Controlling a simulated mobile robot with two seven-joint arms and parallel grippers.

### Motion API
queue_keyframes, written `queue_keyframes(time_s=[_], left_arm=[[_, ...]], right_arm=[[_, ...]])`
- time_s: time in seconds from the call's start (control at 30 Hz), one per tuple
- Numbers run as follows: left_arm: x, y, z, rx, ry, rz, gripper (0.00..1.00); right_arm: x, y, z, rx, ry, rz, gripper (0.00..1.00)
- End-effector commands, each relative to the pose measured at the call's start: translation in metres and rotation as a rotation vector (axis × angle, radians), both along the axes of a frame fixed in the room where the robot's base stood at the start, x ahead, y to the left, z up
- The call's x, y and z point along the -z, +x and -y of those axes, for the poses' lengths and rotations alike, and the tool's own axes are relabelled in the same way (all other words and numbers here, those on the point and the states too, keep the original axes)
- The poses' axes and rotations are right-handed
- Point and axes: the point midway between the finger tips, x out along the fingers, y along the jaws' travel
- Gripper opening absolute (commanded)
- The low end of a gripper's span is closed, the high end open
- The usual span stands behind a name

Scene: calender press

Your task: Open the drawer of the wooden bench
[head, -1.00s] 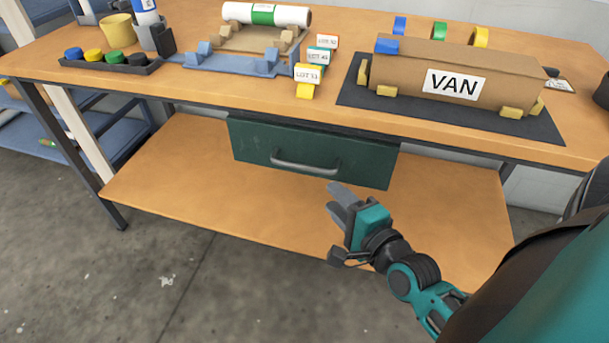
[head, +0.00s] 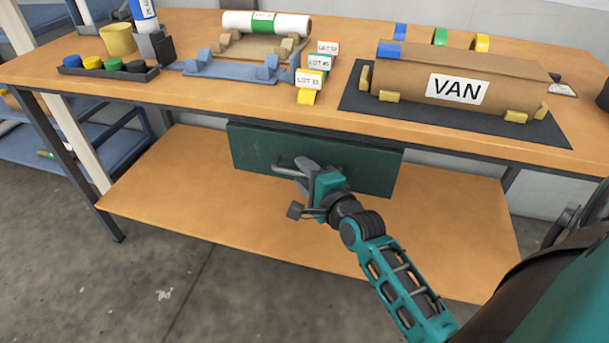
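The wooden bench (head: 225,107) has a dark green drawer (head: 250,147) under its top. The drawer front sits close under the bench edge and looks shut. Its grey bar handle (head: 281,169) shows at the left end; the rest is hidden behind my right gripper. My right gripper (head: 303,171) is at the handle, its grey fingertips overlapping the bar in the picture. Whether the fingers are closed on the bar or only around it cannot be made out. My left gripper is not in view.
On the bench top are a brown box marked VAN (head: 415,75) on a dark mat, a white roll (head: 240,20) on a stand, lot tags (head: 309,80) and a tray of coloured caps (head: 150,75). A lower wooden shelf (head: 180,180) is bare below the drawer.

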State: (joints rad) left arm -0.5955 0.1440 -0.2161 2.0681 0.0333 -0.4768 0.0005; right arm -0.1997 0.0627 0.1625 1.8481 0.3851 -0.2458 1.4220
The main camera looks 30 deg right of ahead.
Motion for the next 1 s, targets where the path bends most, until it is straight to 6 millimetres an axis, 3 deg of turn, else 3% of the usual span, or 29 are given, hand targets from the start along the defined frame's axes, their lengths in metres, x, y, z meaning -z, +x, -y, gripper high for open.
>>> queue_keyframes(time_s=[0.27,0.7,1.0], left_arm=[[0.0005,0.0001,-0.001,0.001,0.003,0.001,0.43],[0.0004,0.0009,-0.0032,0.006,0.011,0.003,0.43],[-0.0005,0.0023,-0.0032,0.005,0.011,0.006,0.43]], right_arm=[[0.0001,0.002,0.0001,0.0,-0.001,0.0,0.38],[0.0001,0.0017,0.0,0.0,-0.001,0.0,0.0],[0.0002,0.0016,0.0,0.0,-0.001,0.0,0.0]])
